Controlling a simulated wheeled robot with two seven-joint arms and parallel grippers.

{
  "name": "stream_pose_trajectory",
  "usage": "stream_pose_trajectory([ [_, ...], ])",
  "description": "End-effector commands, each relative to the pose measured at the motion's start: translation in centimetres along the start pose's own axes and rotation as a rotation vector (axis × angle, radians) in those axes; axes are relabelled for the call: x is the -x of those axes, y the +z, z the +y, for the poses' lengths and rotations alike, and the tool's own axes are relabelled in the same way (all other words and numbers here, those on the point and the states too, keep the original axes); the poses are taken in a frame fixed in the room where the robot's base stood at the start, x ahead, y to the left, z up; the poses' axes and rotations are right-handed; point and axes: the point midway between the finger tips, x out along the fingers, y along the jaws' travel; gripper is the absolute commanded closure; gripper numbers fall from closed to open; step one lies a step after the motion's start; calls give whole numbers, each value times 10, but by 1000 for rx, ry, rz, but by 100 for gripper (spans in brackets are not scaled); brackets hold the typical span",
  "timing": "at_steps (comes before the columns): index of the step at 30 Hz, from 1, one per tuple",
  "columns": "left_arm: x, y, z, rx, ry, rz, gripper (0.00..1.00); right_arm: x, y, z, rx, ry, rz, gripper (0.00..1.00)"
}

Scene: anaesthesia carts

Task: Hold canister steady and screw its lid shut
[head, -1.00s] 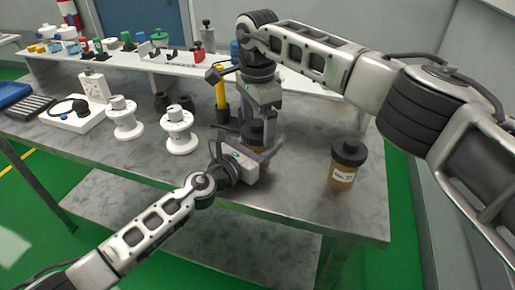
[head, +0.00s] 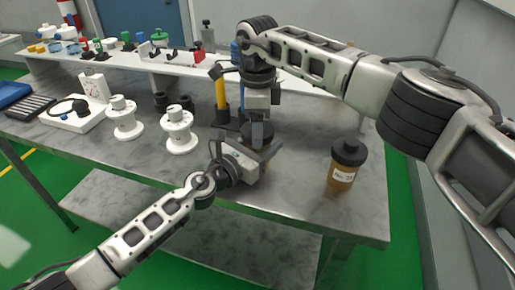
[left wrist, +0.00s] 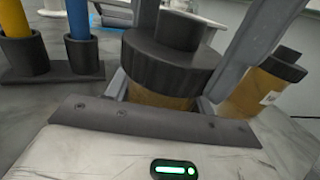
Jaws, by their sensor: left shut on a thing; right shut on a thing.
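The canister has an amber body (left wrist: 160,95) and a black stepped lid (left wrist: 170,60), seen close up in the left wrist view. In the head view its black lid (head: 258,134) shows between my two grippers, while most of the body is hidden. My left gripper (head: 262,158) is shut around the body from the front, with a grey finger on each side in the wrist view. My right gripper (head: 260,115) points straight down over the lid and is shut on it. Its fingertip contact is hard to make out. The lid sits on top of the body.
A second amber canister with a black lid (head: 347,168) stands to the right. White spools (head: 179,132) and a holder with a yellow tube (head: 221,92) stand to the left. A white shelf (head: 150,66) with small parts runs behind. The table's front edge is close.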

Motion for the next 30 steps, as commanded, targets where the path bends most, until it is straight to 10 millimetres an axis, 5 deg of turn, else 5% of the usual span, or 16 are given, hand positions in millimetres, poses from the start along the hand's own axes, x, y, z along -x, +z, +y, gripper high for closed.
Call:
stream_pose_trajectory([
  [15,0,0,0,0,0,0,100,0,0,0,-1273,-1,-1,62],
  [21,0,0,0,0,0,0,100,-1,0,0,-1366,0,-1,62],
  [22,0,0,0,0,0,0,100,-1,0,0,-1366,0,-1,32],
  [24,0,0,0,0,0,0,100,-1,0,0,-1365,0,-1,13],
  [30,0,0,0,0,0,0,100,-1,0,0,-1364,0,-1,13],
])
